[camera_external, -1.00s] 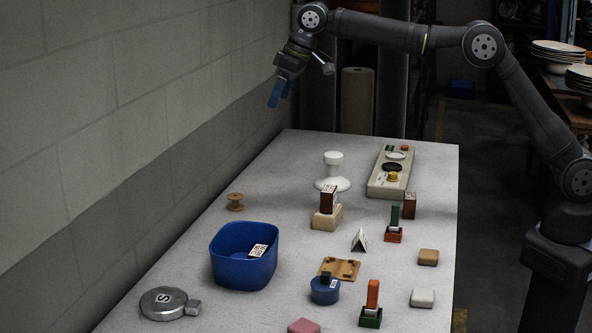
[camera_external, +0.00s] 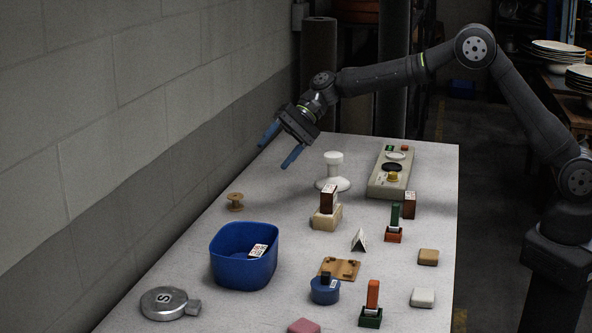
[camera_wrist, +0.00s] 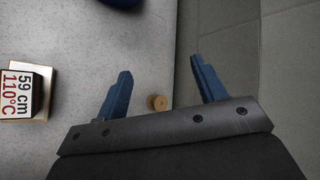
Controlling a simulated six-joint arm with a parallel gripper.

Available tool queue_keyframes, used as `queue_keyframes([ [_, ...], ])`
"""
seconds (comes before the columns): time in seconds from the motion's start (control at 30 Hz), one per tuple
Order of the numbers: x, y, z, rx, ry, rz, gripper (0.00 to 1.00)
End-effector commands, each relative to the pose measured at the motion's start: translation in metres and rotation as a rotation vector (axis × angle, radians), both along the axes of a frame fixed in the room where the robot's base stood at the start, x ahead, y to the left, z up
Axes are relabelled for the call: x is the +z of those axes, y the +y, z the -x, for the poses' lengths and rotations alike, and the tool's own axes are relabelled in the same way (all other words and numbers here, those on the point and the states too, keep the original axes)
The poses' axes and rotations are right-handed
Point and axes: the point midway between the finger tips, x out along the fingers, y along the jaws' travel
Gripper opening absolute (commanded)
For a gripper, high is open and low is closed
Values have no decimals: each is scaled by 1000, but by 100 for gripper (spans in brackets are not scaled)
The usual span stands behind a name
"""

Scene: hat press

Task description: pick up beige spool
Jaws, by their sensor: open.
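The beige spool (camera_external: 235,202) stands upright near the left edge of the table, behind the blue bin. My gripper (camera_external: 279,150) is open and empty, above and behind the spool in the external view, its blue fingers spread and tilted down to the left. In the wrist view the spool (camera_wrist: 159,103) shows from above, between the two fingers of my gripper (camera_wrist: 160,88) and closer to the left finger. The spool lies well below the fingertips, and nothing touches it.
A blue bin (camera_external: 228,271) with a label inside stands in front of the spool. The wall is close on the left.

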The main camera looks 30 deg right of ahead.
Motion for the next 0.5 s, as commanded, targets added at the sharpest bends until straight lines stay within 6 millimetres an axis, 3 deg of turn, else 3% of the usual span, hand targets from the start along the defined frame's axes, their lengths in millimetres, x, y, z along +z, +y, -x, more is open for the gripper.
queue_keyframes([
  [0.3,-59,-40,-40,-613,634,-194,64],
  [0.5,-93,-76,-63,-923,921,-270,64],
])
